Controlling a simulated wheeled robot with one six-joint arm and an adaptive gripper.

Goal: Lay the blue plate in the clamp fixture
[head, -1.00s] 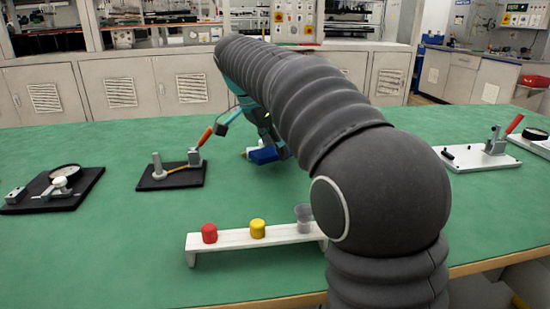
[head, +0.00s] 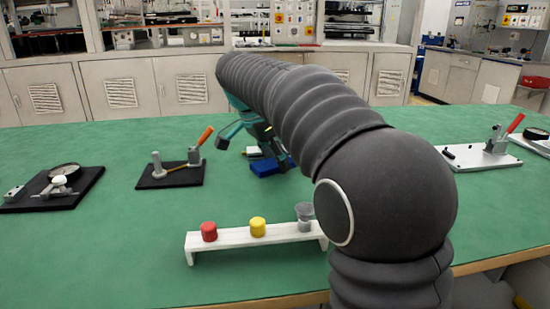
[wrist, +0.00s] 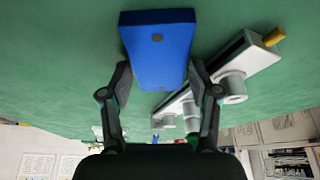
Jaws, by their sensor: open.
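The blue plate (head: 267,168) is in the middle of the green table in the head view, below my gripper (head: 258,142). In the wrist view the blue plate (wrist: 158,45) lies between and beyond my open fingers (wrist: 158,80). One finger is on each side of its near end; contact is unclear. A toggle clamp with an orange handle (head: 206,135) stands on a dark base (head: 160,180) left of the plate. Another clamp with a red handle (head: 515,123) stands on a white base (head: 475,160) at the right. Which is the task's fixture cannot be told.
A white stand (head: 235,240) holds a red cap (head: 209,231), a yellow cap (head: 257,227) and a grey piece (head: 304,213) in front. A dark-based dial gauge (head: 64,172) is at the far left. My arm hides table at the right. Free table lies around the orange-handled clamp.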

